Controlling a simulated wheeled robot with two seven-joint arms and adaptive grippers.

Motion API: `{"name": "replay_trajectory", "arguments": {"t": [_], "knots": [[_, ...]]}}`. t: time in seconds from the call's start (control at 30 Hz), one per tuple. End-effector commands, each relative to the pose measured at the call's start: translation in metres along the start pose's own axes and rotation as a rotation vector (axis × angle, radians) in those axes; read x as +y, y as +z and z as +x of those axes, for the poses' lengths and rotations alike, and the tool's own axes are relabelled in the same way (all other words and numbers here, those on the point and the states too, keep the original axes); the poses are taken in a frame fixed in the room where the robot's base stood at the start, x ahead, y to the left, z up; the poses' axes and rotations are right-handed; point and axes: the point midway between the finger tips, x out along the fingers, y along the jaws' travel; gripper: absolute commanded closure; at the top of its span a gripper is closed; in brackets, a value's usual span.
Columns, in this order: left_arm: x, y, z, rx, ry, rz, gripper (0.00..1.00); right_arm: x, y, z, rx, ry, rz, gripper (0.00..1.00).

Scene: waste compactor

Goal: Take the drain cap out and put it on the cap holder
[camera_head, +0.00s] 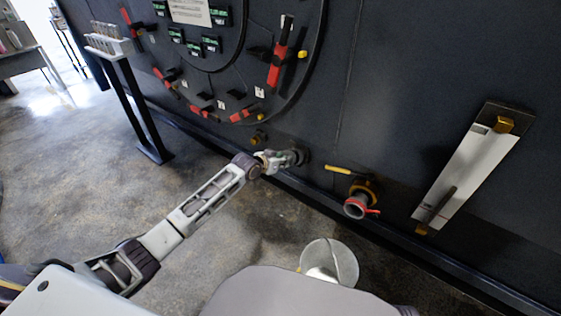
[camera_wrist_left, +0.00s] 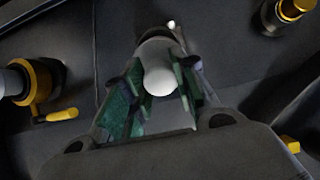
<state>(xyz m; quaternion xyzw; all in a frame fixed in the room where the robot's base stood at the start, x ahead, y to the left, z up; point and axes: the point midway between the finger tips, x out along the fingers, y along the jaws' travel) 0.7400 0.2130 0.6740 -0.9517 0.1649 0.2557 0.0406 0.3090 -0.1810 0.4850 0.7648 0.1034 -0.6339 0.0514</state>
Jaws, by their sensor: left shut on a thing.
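My left gripper (camera_head: 289,158) is close to the dark wall panel, left of the drain pipe. In the left wrist view its green-padded fingers (camera_wrist_left: 160,88) are closed on a pale grey rounded piece (camera_wrist_left: 158,68), which looks like the drain cap. A dark round fitting (camera_head: 303,156), possibly the cap holder, shows on the wall just beyond the fingers; I cannot tell whether the cap touches it. The drain pipe (camera_head: 356,207), with a red clamp and yellow valve handle (camera_head: 338,169), sticks out to the right. My right gripper is out of view.
A bucket (camera_head: 342,262) stands on the floor below the drain pipe. A small brass fitting (camera_head: 258,138) sits on the wall left of my gripper. A long white gauge panel (camera_head: 465,172) is at right. A tube rack stand (camera_head: 110,46) is at far left.

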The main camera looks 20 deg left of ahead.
Motion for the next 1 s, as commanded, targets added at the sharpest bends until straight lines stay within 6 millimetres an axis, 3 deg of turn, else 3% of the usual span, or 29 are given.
{"name": "replay_trajectory", "arguments": {"t": [1.0], "knots": [[0.0004,-0.0021,-0.0006,0.003,0.0,0.0,0.97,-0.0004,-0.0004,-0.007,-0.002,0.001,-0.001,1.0]]}}
